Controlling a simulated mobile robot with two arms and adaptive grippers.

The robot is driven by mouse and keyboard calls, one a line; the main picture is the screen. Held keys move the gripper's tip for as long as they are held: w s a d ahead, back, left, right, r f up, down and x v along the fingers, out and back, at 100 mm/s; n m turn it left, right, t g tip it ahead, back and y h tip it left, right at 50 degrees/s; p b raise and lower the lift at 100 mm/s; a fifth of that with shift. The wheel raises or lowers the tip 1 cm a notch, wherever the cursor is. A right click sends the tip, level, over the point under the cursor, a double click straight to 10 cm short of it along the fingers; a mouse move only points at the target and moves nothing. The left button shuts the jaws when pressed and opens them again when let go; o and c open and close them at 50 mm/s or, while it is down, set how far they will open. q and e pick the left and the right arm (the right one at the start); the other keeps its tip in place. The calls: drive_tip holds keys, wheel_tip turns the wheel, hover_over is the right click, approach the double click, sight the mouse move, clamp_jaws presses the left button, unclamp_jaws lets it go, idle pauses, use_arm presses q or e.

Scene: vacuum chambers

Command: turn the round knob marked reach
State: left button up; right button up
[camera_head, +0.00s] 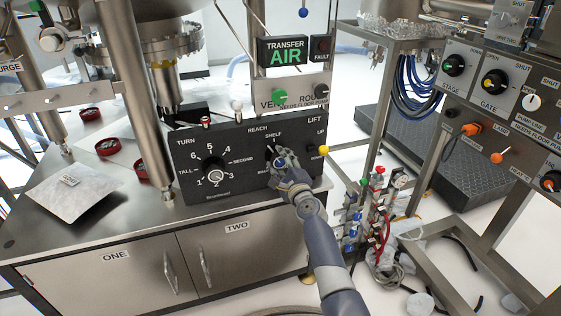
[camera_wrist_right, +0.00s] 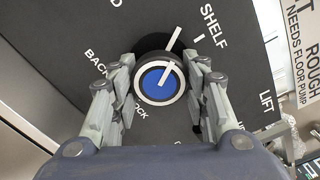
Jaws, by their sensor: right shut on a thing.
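The reach knob (camera_wrist_right: 159,82) is round, with a blue face, a white ring and a white pointer line. In the right wrist view its pointer is directed up and to the right, toward the SHELF mark. It sits on a dark control panel (camera_head: 240,170) under the word REACH. My right gripper (camera_wrist_right: 162,88) is shut on the knob, with one finger on each side of it. In the head view my right gripper (camera_head: 279,160) hides most of the knob. My left gripper is not in view.
The TURN dial (camera_head: 214,170) is to the left on the same panel. A silver packet (camera_head: 72,190) lies on the metal bench top (camera_head: 110,222). Hoses and valves stand right of my arm.

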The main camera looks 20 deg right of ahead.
drive_tip(key=shift+m, duration=0.6)
drive_tip(key=shift+f+m, duration=0.1)
drive_tip(key=shift+m, duration=1.1)
drive_tip(key=shift+a+m, duration=0.1)
drive_tip(key=shift+m, duration=0.6)
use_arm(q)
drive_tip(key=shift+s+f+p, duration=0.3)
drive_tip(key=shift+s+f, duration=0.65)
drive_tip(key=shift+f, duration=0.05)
use_arm(e)
drive_tip(key=shift+m, duration=0.3)
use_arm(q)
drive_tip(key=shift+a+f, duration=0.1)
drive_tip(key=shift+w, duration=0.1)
use_arm(e)
drive_tip(key=o, duration=1)
